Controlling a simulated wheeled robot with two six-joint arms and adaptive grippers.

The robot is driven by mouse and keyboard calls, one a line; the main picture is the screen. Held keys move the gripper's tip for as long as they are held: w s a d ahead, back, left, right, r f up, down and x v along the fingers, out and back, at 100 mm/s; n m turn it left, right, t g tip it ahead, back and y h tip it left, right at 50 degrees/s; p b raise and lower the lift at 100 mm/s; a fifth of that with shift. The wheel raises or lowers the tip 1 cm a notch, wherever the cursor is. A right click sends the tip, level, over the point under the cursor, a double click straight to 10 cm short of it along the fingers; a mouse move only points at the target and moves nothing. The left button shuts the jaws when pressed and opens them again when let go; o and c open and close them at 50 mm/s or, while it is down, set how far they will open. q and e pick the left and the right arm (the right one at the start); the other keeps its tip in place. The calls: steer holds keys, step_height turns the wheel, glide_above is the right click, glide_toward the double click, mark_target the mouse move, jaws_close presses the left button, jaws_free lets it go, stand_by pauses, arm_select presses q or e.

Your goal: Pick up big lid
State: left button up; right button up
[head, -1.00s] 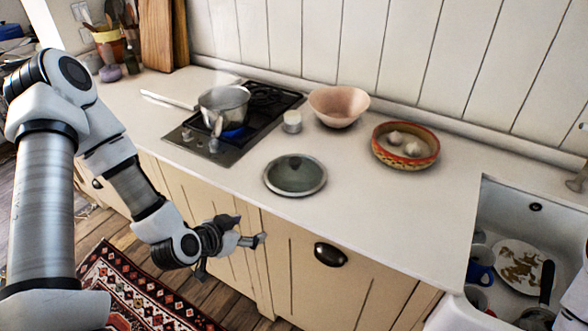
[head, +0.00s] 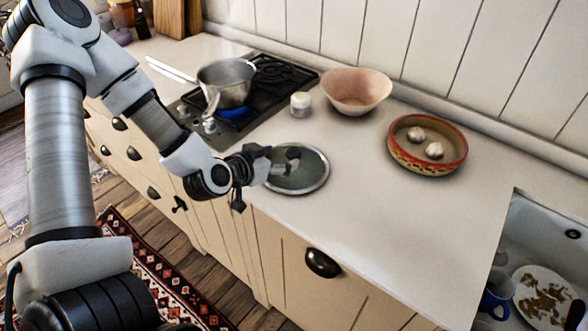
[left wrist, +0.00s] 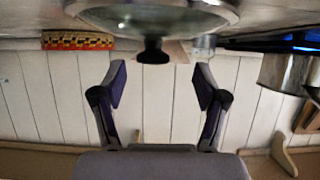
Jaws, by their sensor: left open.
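The big lid (head: 310,182), a round glass lid with a metal rim, lies on the white counter in the head view. Its dark knob (left wrist: 153,52) shows near the top of the left wrist view, which looks upside down, with the lid's glass (left wrist: 150,17) above it. My left gripper (head: 282,160) is open at the lid's left side, close to the knob. In the left wrist view the fingers (left wrist: 160,85) are spread, and the knob lies in line with the gap between them, apart from both. My right gripper is not in view.
A metal pot (head: 226,85) stands on the black hob (head: 275,84). A small white jar (head: 301,104), a pink bowl (head: 357,92) and a patterned dish (head: 428,160) with garlic stand behind the lid. The sink (head: 535,225) is at right. The counter (head: 385,225) right of the lid is clear.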

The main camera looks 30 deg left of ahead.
mark_target(291, 154)
arm_select(q)
steer(key=x, duration=0.3)
steer(key=d+x, duration=0.1)
steer(key=x, duration=0.1)
steer(key=shift+w+r, duration=0.1)
steer(key=shift+w, duration=0.1)
steer(key=shift+s, duration=0.1)
steer(key=shift+c, duration=0.7)
jaws_close()
steer(key=shift+r, duration=0.1)
